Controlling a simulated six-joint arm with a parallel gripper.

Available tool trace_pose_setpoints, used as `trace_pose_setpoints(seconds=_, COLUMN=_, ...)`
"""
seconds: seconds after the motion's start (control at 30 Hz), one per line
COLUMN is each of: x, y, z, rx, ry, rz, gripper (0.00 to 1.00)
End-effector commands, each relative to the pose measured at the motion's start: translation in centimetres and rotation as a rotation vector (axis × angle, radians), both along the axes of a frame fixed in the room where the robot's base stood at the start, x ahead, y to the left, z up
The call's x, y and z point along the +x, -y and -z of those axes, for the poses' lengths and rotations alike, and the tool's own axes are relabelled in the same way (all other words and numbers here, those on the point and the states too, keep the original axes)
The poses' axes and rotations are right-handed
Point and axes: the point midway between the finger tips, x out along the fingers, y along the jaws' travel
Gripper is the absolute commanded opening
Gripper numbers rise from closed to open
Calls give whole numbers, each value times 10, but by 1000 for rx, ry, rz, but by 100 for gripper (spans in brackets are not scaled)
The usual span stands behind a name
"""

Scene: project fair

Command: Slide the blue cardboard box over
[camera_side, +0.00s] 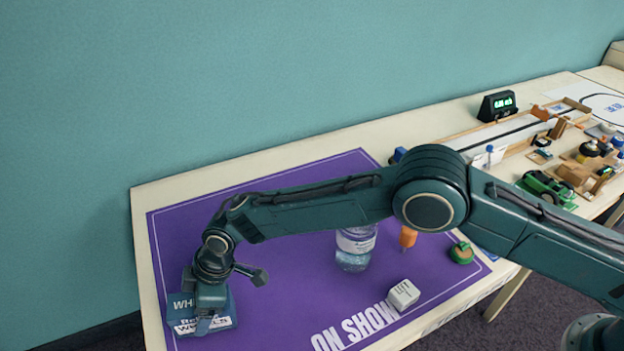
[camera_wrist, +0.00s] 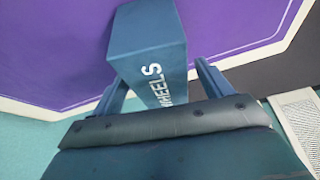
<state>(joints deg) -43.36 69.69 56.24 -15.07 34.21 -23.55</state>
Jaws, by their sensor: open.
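The blue cardboard box (camera_side: 226,318) sits on the purple mat (camera_side: 290,270) near its front left corner, with white lettering on its faces. In the wrist view the box (camera_wrist: 150,40) stands between my two fingers, and "WHEELS" reads along one face. My gripper (camera_side: 207,318) is at the box in the side view, partly covering its front. In the wrist view my gripper (camera_wrist: 160,85) is open, with one finger on either side of the box. I cannot tell whether the fingers touch it.
A clear jar (camera_side: 354,252), an orange tool (camera_side: 408,238), a white cube (camera_side: 403,294) and a green round item (camera_side: 462,253) stand on the mat's right half. A black digital clock (camera_side: 497,106) and model displays are farther right. The mat's middle is clear.

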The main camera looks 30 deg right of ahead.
Motion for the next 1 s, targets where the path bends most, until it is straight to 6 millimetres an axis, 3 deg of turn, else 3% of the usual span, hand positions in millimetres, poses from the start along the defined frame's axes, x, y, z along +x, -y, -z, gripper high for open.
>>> trace_pose_setpoints(seconds=0.23, x=1, y=-5, z=13, rx=-1, ry=0, rz=0, gripper=78)
trace_pose_setpoints(seconds=0.57, x=1, y=-5, z=14, rx=-1, ry=0, rz=0, gripper=78)
trace_pose_setpoints(seconds=0.6, x=1, y=-5, z=14, rx=0, ry=0, rz=0, gripper=76)
trace_pose_setpoints(seconds=0.87, x=1, y=-5, z=14, rx=0, ry=0, rz=0, gripper=26)
trace_pose_setpoints(seconds=1.0, x=1, y=-5, z=13, rx=0, ry=0, rz=0, gripper=26)
